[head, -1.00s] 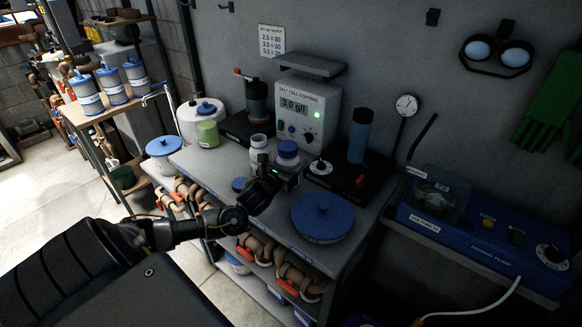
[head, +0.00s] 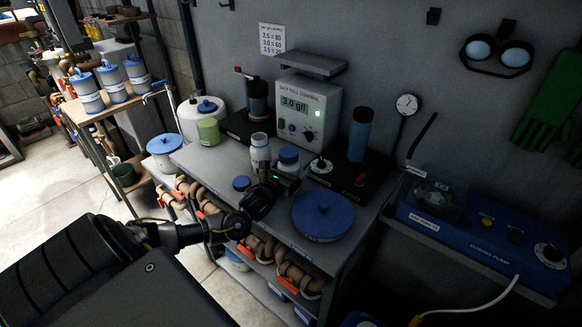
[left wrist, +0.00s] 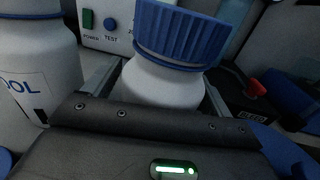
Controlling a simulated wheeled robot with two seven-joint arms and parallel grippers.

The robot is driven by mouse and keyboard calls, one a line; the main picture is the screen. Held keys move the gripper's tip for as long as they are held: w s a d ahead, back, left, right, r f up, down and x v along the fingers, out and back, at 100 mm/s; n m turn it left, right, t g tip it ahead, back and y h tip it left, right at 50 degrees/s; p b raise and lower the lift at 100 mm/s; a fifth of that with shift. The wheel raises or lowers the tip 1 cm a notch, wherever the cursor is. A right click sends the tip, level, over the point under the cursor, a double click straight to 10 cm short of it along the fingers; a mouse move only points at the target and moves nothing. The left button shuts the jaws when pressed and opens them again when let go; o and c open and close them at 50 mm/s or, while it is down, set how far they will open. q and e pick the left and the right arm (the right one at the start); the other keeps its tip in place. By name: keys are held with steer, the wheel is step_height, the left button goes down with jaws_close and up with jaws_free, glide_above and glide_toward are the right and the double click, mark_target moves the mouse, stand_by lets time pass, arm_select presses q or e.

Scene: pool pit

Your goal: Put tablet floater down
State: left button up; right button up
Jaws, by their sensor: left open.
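The tablet floater, as far as I can tell, is the white body with a ribbed blue top (head: 288,157) on the grey bench in front of the salt cell control box. In the left wrist view it (left wrist: 165,80) stands slightly tilted in the picture between my fingers. My left gripper (head: 287,180) is open around its lower part; the wrist view (left wrist: 160,98) shows a finger on each side. Its base is hidden by the gripper, so I cannot tell how it meets the bench. My right gripper is out of view.
A white bottle (head: 260,152) stands close left of the floater, with a small blue cap (head: 241,183) nearby. A wide blue lid (head: 323,216) is at the bench's front right. A black base with a blue cylinder (head: 360,135) is to the right, the control box (head: 309,112) behind.

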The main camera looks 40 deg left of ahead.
arm_select(q)
steer(key=shift+r, duration=0.2)
steer(key=shift+s+f, duration=0.15)
steer(key=shift+s, duration=0.2)
steer(key=s, duration=0.3)
steer(key=s+d+b, duration=0.1)
steer(key=s, duration=0.7)
steer(key=shift+s+d+b, duration=0.1)
steer(key=shift+d+b, duration=0.3)
steer(key=shift+d, duration=0.1)
